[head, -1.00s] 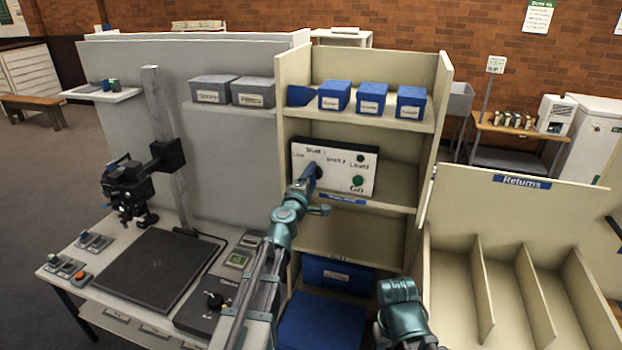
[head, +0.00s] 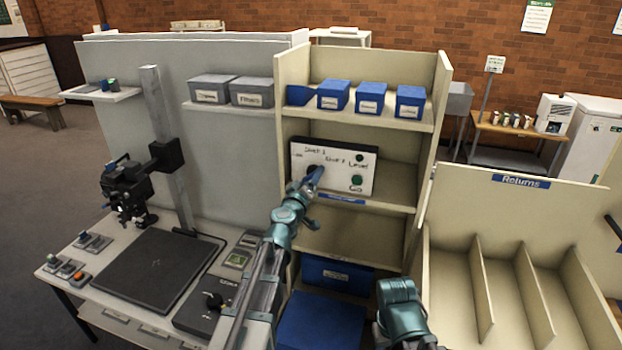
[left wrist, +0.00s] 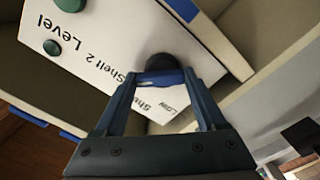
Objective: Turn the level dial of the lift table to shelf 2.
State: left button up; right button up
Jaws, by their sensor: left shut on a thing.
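The level dial's white panel (head: 338,181) stands in the cream shelf unit's middle bay. It carries the labels Low, Shelf 1, Shelf 2, Level and Go. The dark round dial (left wrist: 160,62) shows in the left wrist view between my fingertips. My left gripper (head: 316,174) is at the panel, and its fingers (left wrist: 160,80) are shut on the dial from both sides. The fingers partly hide the dial in the head view, and I cannot tell which mark it points to. My right arm shows at the bottom, but its gripper is out of view.
Two green buttons, an upper one (head: 359,157) and a lower one by Go (head: 356,180), sit right of the dial. Blue boxes (head: 371,98) stand on the shelf above. The divided Returns rack (head: 520,182) is at right, and a copy stand (head: 152,270) at left.

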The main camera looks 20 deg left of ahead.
pick_arm(q)
jog(key=shift+s+f+m, duration=0.1)
jog(key=shift+m, duration=0.5)
jog(key=o, duration=1.3)
